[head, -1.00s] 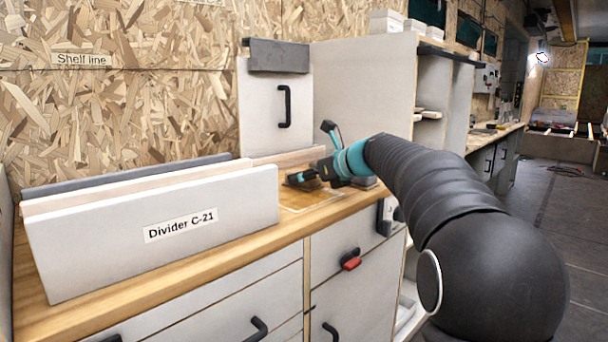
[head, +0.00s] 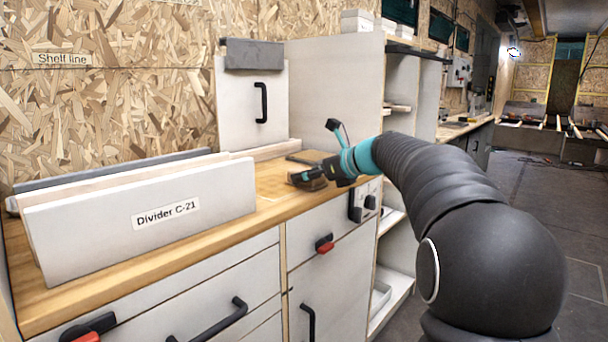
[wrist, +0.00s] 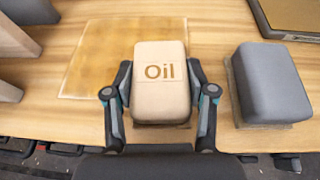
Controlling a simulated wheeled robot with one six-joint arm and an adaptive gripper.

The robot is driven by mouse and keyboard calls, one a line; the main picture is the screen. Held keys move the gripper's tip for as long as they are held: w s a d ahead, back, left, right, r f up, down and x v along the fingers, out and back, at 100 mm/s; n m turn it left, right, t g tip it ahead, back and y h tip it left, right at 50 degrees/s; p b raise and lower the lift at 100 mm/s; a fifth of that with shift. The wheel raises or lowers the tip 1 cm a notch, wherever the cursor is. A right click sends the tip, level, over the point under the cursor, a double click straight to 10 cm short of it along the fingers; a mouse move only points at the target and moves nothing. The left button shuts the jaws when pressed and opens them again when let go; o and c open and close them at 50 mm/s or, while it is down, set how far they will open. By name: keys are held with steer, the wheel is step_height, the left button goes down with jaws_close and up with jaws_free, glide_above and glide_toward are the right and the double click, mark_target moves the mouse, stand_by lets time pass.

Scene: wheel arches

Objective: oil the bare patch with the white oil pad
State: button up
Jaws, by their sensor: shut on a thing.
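My gripper (wrist: 160,95) is shut on a cream-white pad marked "Oil" (wrist: 160,75), with one finger on each side. In the head view my gripper (head: 312,177) is low over the wooden worktop; whether the pad touches the wood cannot be told. A pale-edged square patch (wrist: 105,50) lies on the worktop to the left of the pad in the wrist view. The pad covers part of its right side in that picture. The patch's surface looks yellowish and uneven. A grey pad (wrist: 268,80) stands to the right of the gripper, apart from it.
Upright boards with a white front labelled "Divider C-21" (head: 150,220) stand left on the worktop (head: 120,275). A dark-edged panel (wrist: 295,20) lies at the far right in the wrist view. A tall white cabinet (head: 335,95) stands behind the arm.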

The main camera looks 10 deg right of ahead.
steer(key=shift+s+d, duration=0.55)
steer(key=shift+s, duration=0.05)
steer(key=shift+s+r, duration=0.15)
steer(key=shift+r, duration=0.1)
step_height(320, 180, up, 2)
steer(key=shift+a+r, duration=0.1)
steer(key=shift+a, duration=0.05)
step_height(320, 180, up, 2)
steer(key=shift+r, duration=1.75)
